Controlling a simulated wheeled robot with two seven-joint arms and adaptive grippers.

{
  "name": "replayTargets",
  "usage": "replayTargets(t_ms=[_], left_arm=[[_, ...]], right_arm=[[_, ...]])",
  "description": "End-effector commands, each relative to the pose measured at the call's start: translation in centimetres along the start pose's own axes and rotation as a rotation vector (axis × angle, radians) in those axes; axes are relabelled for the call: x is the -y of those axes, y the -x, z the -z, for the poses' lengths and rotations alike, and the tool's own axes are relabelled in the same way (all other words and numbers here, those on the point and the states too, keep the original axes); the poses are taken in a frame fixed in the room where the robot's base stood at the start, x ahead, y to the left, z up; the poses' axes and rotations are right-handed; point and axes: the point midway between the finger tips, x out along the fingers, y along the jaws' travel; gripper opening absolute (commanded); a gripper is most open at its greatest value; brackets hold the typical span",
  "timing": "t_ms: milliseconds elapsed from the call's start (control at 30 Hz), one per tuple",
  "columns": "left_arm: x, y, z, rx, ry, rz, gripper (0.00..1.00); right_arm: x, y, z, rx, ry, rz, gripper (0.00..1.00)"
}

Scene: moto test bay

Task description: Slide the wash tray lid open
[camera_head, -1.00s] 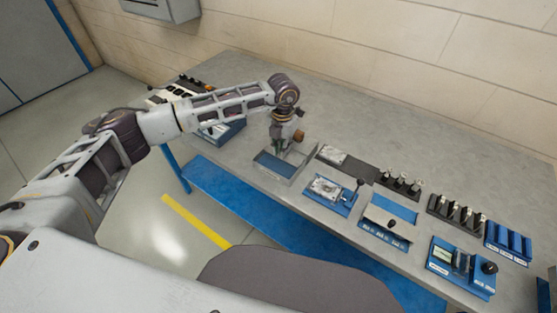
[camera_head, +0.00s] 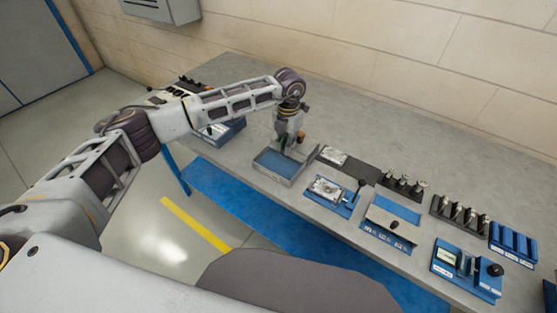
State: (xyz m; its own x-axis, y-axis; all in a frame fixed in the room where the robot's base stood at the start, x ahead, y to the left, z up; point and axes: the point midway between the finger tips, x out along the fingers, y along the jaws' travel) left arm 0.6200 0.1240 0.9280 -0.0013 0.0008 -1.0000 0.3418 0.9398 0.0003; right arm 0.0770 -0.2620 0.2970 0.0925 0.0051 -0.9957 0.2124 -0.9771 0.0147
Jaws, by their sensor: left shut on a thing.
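The wash tray (camera_head: 291,181) is a shallow box with a grey metal rim near the table's front edge, left of the middle. Its blue inside shows from above, so it stands at least partly open. My left gripper (camera_head: 285,146) points down at the tray's back edge, shut on the lid. The lid and its handle are mostly hidden by the gripper, and I cannot make out their edges. My right gripper is not in view.
To the right stand a blue fixture (camera_head: 326,198) with a lever, a blue box with a pale cover (camera_head: 391,223), and a blue gauge unit (camera_head: 467,268). Tool racks (camera_head: 459,212) stand behind. A blue bin (camera_head: 221,134) is at left. The back of the table is clear.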

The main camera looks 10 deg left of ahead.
Motion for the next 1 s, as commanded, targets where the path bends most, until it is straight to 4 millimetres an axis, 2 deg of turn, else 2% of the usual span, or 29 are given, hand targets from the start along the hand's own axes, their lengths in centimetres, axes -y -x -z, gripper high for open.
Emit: replayTargets(t_ms=[33,167,567,1000], left_arm=[[-0.1,0.1,-0.2,0.005,0.002,-0.001,0.16],[-0.1,0.1,-0.1,0.005,0.001,0.000,0.32],[0.0,0.3,-0.1,0.003,0.001,0.000,0.32],[0.0,2.9,-0.1,0.003,0.000,0.000,0.32]], right_arm=[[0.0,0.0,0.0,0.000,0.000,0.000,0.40],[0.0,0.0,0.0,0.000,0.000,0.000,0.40],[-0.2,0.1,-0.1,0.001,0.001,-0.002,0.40],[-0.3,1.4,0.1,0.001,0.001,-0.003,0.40]])
